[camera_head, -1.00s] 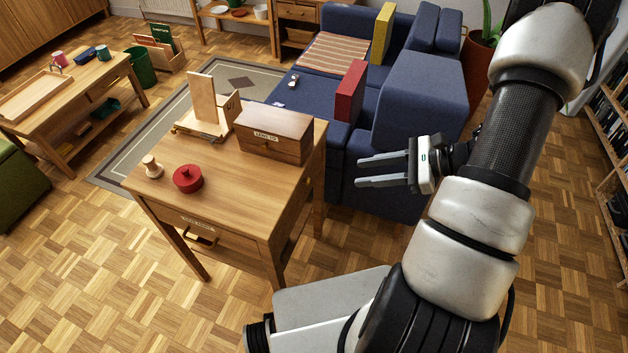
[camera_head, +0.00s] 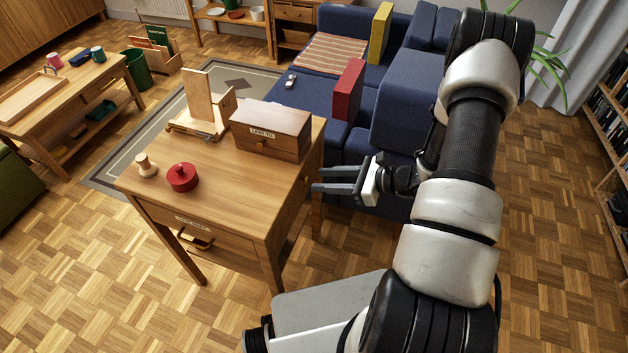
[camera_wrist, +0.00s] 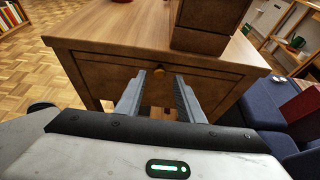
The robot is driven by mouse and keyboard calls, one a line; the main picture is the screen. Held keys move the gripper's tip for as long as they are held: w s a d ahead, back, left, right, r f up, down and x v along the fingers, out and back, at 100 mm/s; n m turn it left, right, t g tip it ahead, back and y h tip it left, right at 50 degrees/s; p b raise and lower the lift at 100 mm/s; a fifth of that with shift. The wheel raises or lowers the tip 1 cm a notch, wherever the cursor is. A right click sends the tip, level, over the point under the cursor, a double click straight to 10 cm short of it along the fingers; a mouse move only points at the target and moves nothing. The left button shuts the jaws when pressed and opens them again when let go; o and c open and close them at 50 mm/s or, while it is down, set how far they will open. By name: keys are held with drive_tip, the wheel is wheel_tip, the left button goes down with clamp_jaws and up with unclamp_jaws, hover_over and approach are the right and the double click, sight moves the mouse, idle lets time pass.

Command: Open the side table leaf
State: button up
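The wooden side table (camera_head: 215,197) stands left of my arm in the head view. Its side panel (camera_wrist: 110,72) faces my gripper in the wrist view, with a small round brass-coloured knob (camera_wrist: 159,70) near its top middle. I take this panel to be the leaf; it looks closed, flush with the table side. My gripper (camera_head: 316,180) is open and empty, its fingers pointing at the panel. In the wrist view the knob appears between and just beyond the fingertips (camera_wrist: 159,82). A small gap seems to remain; I cannot tell whether anything touches.
On the tabletop are a labelled wooden box (camera_head: 270,131), a red lidded pot (camera_head: 182,177), a wooden peg-like piece (camera_head: 147,166) and a wooden stand (camera_head: 200,108). The table's front has a drawer (camera_head: 190,231). A blue sofa (camera_head: 400,95) stands close behind the gripper.

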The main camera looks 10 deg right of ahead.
sight(308, 180)
drive_tip(key=shift+x, duration=2)
clamp_jaws()
